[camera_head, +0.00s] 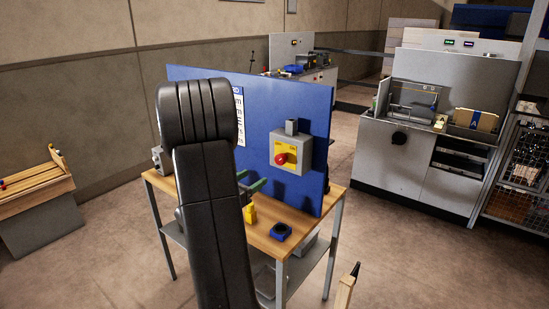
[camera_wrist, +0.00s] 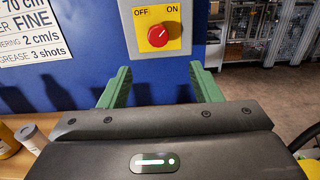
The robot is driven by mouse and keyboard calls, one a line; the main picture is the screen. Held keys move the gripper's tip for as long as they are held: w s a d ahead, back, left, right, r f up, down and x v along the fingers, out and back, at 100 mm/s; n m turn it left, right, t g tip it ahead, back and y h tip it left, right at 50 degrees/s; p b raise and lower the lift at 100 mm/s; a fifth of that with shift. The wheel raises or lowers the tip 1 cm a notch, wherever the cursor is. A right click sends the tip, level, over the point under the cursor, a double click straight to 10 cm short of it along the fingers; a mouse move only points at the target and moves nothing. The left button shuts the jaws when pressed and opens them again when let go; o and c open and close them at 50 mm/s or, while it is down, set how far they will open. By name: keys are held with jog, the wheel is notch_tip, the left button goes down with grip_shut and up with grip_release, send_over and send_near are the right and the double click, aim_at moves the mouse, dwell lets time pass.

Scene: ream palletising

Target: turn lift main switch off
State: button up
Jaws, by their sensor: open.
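The main switch is a grey box (camera_head: 305,146) with a yellow plate and a red rotary knob (camera_head: 281,159), mounted on a blue panel (camera_head: 255,115). In the wrist view the red knob (camera_wrist: 158,35) is at top centre between the labels OFF and ON. Its pale mark seems to point up and right, toward ON. My gripper (camera_wrist: 164,75) is open, with two green fingers spread apart and nothing between them. The fingertips show just below the switch box, and I see no contact. In the head view my arm hides most of the gripper.
A wooden bench top (camera_head: 262,239) below the panel holds a blue round item (camera_head: 281,231) and a yellow item (camera_head: 250,213). A printed sheet (camera_wrist: 35,28) is left of the switch. A grey machine (camera_head: 400,160) stands behind right.

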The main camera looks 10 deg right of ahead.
aim_at(279, 160)
jog(key=p+x, duration=0.3)
jog(key=x, duration=1)
jog(key=shift+w+d, duration=0.15)
jog(key=shift+w, duration=0.2)
jog(key=shift+c, duration=0.2)
jog(key=c, duration=1)
